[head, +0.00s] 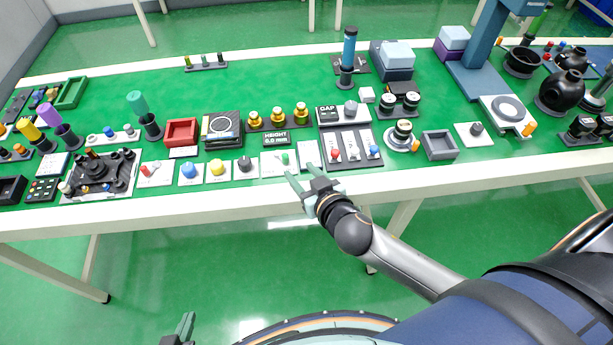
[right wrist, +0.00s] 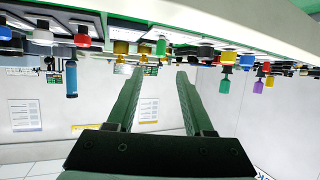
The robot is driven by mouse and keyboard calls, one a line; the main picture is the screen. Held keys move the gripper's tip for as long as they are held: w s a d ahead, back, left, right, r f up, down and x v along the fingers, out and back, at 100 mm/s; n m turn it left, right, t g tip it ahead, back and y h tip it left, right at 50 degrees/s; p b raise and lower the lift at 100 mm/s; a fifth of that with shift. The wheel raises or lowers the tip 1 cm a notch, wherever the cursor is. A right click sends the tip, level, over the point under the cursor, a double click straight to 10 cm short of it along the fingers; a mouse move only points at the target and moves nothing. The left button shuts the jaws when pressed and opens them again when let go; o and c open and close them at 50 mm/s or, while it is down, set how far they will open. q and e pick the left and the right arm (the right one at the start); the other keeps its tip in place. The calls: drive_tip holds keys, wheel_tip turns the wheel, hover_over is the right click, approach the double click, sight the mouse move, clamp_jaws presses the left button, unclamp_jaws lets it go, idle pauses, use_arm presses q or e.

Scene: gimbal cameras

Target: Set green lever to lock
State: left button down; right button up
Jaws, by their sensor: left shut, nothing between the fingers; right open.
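The green lever (head: 285,158) stands on a small white plate (head: 268,169) near the front edge of the table. In the right wrist view the green lever (right wrist: 161,46) shows upside down, ahead of and between the fingers. Lock markings are too small to read. My right gripper (head: 298,171) is open and empty, just in front of the lever's plate at the table's front edge, apart from the lever. It also fills the right wrist view (right wrist: 155,72). My left gripper (head: 184,324) is shut and empty, low at the bottom edge, away from the table.
Left of the lever are a black knob (head: 244,164), a yellow knob (head: 217,168), a blue knob (head: 188,171) and a red lever (head: 147,171). Right of it is a slider panel (head: 351,145). A height display (head: 277,139) sits behind. Floor in front is clear.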

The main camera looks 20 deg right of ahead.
drive_tip(key=shift+v, duration=1.15)
drive_tip(key=s+d+f+n+g, duration=0.1)
drive_tip(key=s+d+f+g, duration=0.1)
drive_tip(key=s+g, duration=0.5)
drive_tip(key=s+d+f+g, duration=0.2)
drive_tip(key=s+g, duration=0.1)
drive_tip(key=s, duration=0.9)
drive_tip(key=w+a+f+t, duration=0.2)
drive_tip(key=f, duration=0.3)
drive_tip(key=w+a+f+t+y+p, duration=0.1)
drive_tip(key=w+a+f+t, duration=0.1)
drive_tip(key=f+t, duration=0.1)
drive_tip(key=shift+w+f+t, duration=0.25)
drive_tip(key=shift+f+t, duration=0.05)
drive_tip(key=shift+f, duration=0.6)
drive_tip(key=shift+a, duration=0.15)
